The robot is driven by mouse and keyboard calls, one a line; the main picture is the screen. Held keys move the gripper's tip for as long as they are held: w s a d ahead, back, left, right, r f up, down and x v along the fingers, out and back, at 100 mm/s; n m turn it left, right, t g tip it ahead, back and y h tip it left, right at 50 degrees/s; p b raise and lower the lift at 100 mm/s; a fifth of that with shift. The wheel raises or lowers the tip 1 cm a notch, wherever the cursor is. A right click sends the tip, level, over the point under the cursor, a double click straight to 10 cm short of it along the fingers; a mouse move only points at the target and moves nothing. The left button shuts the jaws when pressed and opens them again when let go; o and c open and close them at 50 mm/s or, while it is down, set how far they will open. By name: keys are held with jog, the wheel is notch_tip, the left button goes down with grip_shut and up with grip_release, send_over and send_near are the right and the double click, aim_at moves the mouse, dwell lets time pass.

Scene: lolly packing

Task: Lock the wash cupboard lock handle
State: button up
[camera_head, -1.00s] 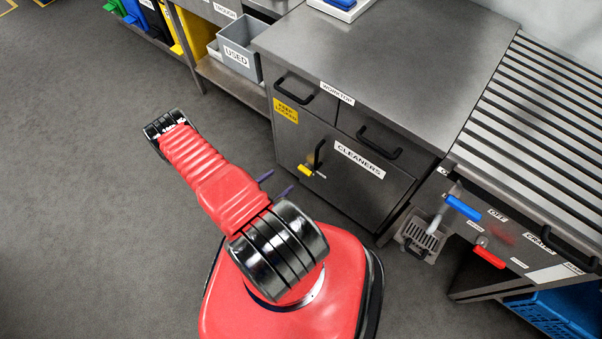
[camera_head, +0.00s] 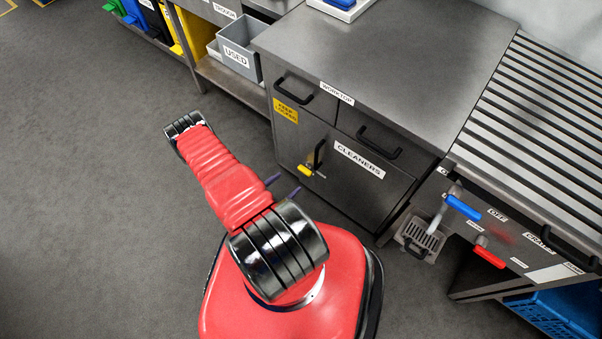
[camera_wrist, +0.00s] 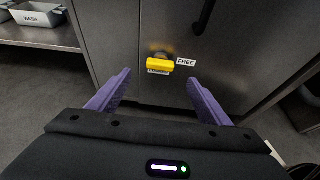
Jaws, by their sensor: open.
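The wash cupboard (camera_head: 345,205) is a grey metal cabinet with a CLEANERS label on its door. Its yellow lock handle (camera_head: 304,170) is low on the left of the door, beneath the black pull handle. In the wrist view the lock handle (camera_wrist: 159,64) is a short yellow bar lying about level over a dark pivot. A FREE label (camera_wrist: 187,62) is to its right; a small label below is too blurred to read. My gripper (camera_wrist: 158,78) is open and empty, its purple fingers either side of the lock handle in the picture, apparently short of it. The gripper (camera_head: 282,185) is partly hidden behind my arm in the head view.
A worktop (camera_head: 390,65) covers the cupboard. A slatted rack with blue (camera_head: 462,207) and red (camera_head: 489,258) handles stands to the right. A grey USED bin (camera_head: 238,50) is on a shelf at the upper left. The floor at left is clear.

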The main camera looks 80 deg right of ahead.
aim_at(304, 170)
jog(key=shift+x, duration=5.7)
